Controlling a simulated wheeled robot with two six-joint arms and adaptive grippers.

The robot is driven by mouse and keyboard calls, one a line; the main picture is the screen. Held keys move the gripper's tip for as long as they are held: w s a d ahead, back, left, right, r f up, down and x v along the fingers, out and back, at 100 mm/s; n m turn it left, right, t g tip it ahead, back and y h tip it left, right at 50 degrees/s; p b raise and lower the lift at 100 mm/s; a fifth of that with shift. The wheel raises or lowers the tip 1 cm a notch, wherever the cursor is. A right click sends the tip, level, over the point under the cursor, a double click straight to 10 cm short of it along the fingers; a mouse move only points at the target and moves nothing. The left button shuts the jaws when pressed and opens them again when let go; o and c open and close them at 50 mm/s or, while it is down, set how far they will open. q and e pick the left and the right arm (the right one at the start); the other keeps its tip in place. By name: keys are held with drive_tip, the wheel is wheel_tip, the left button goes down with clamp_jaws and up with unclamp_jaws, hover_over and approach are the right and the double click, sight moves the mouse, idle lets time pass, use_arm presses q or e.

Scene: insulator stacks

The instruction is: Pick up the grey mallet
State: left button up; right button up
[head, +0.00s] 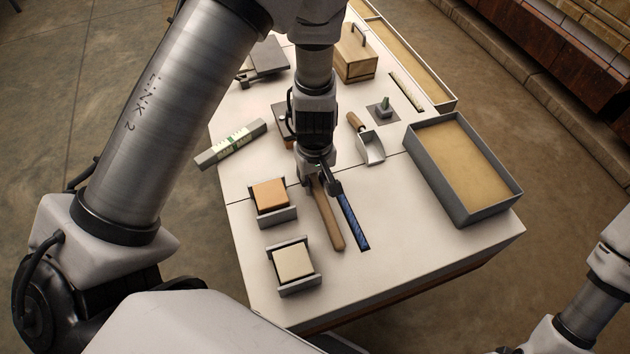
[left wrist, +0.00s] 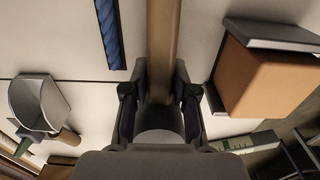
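The mallet's wooden handle (head: 329,222) lies on the white table, pointing toward the front edge. My left gripper (head: 320,187) is low over the handle's upper part, one finger on each side. The handle (left wrist: 163,45) also runs between the left gripper's fingers (left wrist: 161,75) in the left wrist view. I cannot tell whether the fingers press on it. The mallet's head is not clearly visible; a grey rounded surface shows between the fingers, but I cannot tell what it belongs to. My right gripper is out of view.
A blue strip (head: 353,222) lies close right of the handle. Holders with an orange block (head: 270,194) and a cream block (head: 294,262) stand to the left. A metal scoop (head: 370,147) and a sand-coloured tray (head: 512,196) with grey walls are to the right.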

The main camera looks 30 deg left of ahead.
use_arm(q)
clamp_jaws()
drive_tip(key=shift+r, duration=0.2)
wheel_tip(320, 180, up, 9)
drive_tip(key=shift+f+p, duration=0.15)
drive_tip(key=shift+p, duration=0.9)
drive_tip(key=shift+r, duration=0.5)
